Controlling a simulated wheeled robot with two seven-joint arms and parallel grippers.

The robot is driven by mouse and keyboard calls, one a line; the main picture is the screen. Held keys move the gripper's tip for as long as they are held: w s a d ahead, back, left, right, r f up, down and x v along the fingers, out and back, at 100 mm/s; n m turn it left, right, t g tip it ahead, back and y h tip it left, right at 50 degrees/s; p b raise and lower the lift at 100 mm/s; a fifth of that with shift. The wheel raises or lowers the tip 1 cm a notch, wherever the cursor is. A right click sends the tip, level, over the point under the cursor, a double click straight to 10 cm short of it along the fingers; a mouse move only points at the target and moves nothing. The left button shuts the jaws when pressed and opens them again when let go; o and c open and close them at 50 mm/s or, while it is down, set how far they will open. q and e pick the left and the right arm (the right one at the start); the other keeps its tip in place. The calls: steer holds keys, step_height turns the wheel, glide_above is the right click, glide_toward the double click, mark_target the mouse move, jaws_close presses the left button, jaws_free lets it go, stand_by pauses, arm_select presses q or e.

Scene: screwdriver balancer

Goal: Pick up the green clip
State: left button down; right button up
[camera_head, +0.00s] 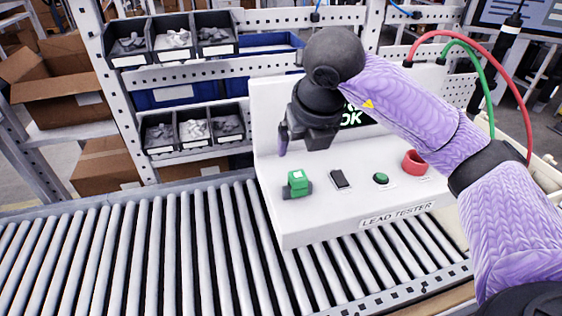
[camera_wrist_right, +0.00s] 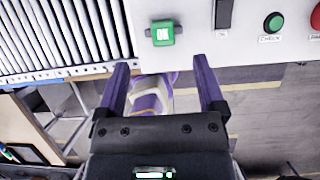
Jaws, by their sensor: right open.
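The green clip (camera_head: 298,182), a small green block with a pale top, sits on the left of the white lead tester's front ledge (camera_head: 330,220). My left gripper is not in view.
Red (camera_head: 500,62) and green cables arch behind my right arm. A roller conveyor (camera_head: 130,250) runs below; shelves with bins (camera_head: 192,130) stand behind.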

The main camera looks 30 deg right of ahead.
glide_above(298, 176)
steer(key=s, duration=0.2)
step_height(298, 176, down, 4)
steer(key=shift+w+a+f, duration=0.1)
steer(key=shift+w, duration=0.05)
steer(key=x, duration=0.5)
steer(key=shift+f, duration=0.1)
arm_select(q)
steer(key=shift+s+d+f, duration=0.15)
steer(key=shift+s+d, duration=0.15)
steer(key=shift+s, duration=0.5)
arm_select(e)
steer(key=c, duration=1.2)
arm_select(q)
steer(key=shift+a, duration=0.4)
arm_select(e)
steer(key=shift+a, duration=0.1)
